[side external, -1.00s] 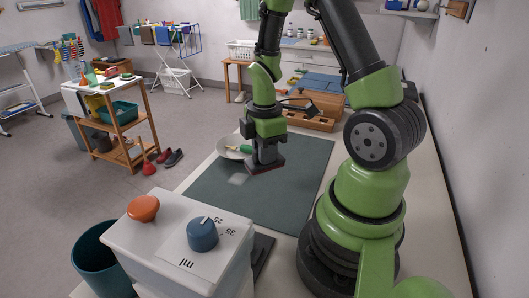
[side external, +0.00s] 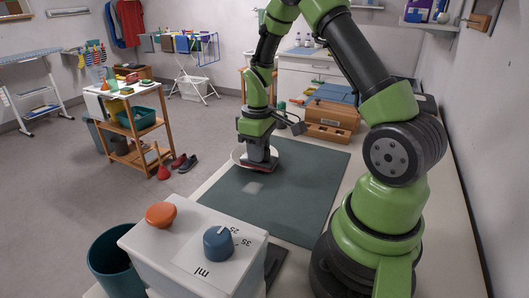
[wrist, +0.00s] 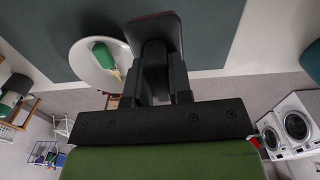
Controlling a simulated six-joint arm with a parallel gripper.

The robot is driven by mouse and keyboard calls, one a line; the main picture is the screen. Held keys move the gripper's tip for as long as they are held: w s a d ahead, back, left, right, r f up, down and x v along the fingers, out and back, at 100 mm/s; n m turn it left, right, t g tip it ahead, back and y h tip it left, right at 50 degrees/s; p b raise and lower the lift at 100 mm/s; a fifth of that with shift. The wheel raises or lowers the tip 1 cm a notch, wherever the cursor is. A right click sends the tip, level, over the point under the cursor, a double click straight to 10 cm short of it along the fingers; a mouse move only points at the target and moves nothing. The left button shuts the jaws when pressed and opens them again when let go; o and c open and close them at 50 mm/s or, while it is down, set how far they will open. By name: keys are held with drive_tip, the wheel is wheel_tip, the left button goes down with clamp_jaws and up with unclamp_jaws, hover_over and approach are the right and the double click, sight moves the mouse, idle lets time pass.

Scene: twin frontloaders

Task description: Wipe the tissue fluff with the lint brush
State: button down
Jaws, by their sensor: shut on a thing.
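My gripper (side external: 258,153) is shut on the lint brush (side external: 262,167), a dark flat head with a reddish edge. It holds the brush at the far left part of the green-grey mat (side external: 290,190); I cannot tell whether the brush touches the mat. The tissue fluff (side external: 253,188) is a pale patch on the mat, on the near side of the brush and apart from it in the picture. In the wrist view the brush (wrist: 155,30) sits between the gripper's fingers; the fluff does not show there.
A white dish (wrist: 95,68) with a green-handled item (wrist: 103,54) lies close beside the gripper, partly hidden in the side view. A wooden box (side external: 330,120) stands behind the mat. A white ml dispenser (side external: 190,250) and a teal bin (side external: 112,262) are at the front. The mat's near part is clear.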

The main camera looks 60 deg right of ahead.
drive_tip(key=shift+f, duration=2.85)
wheel_tip(320, 180, down, 2)
drive_tip(key=shift+f, duration=0.1)
drive_tip(key=shift+w+r, duration=0.4)
drive_tip(key=shift+w+f, duration=0.2)
drive_tip(key=shift+w, duration=0.55)
drive_tip(key=shift+w+f, duration=0.15)
drive_tip(key=shift+w, duration=0.6)
drive_tip(key=shift+s+r, duration=0.1)
drive_tip(key=shift+s, duration=1.9)
drive_tip(key=shift+w+r, duration=0.1)
drive_tip(key=shift+r, duration=3.85)
